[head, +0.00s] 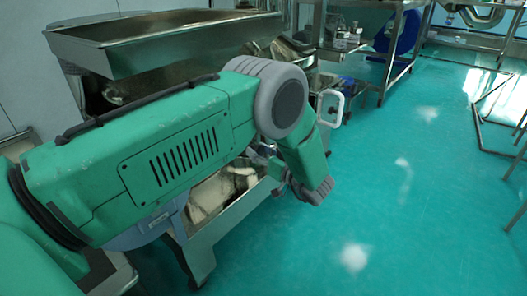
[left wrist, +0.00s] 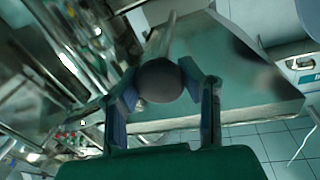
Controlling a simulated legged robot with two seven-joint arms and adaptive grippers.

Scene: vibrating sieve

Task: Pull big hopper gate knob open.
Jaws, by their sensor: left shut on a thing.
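The big steel hopper (head: 165,48) stands at the upper left in the head view, with a sloped, open top. In the left wrist view a dark round knob (left wrist: 160,80) sits on the end of a pale rod (left wrist: 166,38). My left gripper (left wrist: 161,86) has one finger on each side of the knob and is shut on it. In the head view my green left arm hides the knob and most of the gripper. The gate itself cannot be made out. My right gripper is not in view.
Below my arm is a metal chute (head: 222,205) with pale material. A white-framed handle (head: 330,107) stands to the right of my elbow. Steel tables with machines (head: 345,38) stand farther back. The teal floor (head: 400,200) at the right is open, with metal rails at the far right.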

